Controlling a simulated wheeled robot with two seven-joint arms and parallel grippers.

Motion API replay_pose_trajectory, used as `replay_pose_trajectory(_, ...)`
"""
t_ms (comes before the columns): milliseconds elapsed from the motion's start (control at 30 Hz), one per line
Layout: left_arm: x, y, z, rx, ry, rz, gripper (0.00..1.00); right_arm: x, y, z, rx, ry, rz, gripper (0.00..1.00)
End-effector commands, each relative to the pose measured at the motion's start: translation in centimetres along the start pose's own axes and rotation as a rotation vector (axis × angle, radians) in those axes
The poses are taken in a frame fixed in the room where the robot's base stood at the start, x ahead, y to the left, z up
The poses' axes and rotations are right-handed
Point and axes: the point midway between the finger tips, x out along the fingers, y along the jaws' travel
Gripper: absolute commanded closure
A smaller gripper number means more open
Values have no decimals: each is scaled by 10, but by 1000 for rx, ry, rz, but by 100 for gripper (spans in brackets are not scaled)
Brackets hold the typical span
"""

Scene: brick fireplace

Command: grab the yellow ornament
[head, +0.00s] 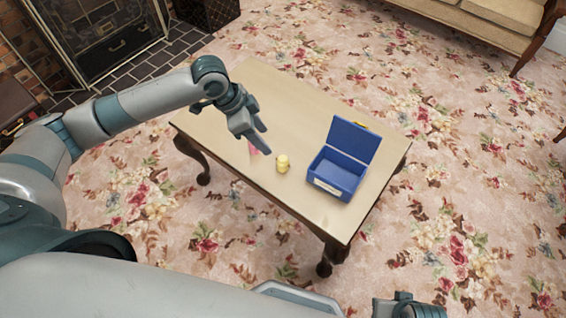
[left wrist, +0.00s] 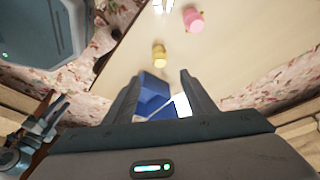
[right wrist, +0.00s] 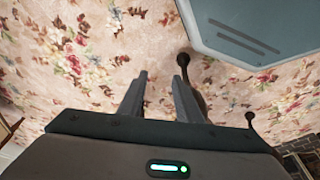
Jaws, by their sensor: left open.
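The yellow ornament (head: 283,163) is a small object standing on the wooden table, left of the blue box. In the left wrist view it (left wrist: 160,57) shows on the tabletop just beyond the gap between the fingertips. My left gripper (head: 262,140) is open and empty above the table, up and left of the ornament in the head view, apart from it. Its fingers are spread in the left wrist view (left wrist: 160,74). My right gripper (right wrist: 161,77) has its fingers apart with nothing between them, over the floral carpet.
The blue box (head: 341,177), lid raised, stands on the table (head: 300,98) right of the ornament. A pink ornament (left wrist: 193,20) stands near the yellow one; the left gripper mostly hides it in the head view. A sofa (head: 470,22) is at the upper right.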

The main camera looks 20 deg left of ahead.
Motion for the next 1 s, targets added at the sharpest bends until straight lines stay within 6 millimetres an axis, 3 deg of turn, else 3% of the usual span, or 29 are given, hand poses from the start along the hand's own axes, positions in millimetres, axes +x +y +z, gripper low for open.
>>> replay_pose_trajectory(300,60,1,1,-2,-1,3,50,-15,1,-1,2,5,3,69)
replay_pose_trajectory(500,89,1,0,-1,0,2,50,-16,-3,-2,1,27,-7,69)
replay_pose_trajectory(667,99,0,0,-1,0,1,50,-15,-7,-4,-2,40,-15,69)
replay_pose_trajectory(1000,100,0,0,-1,0,0,50,-14,-8,-4,-4,40,-16,69)
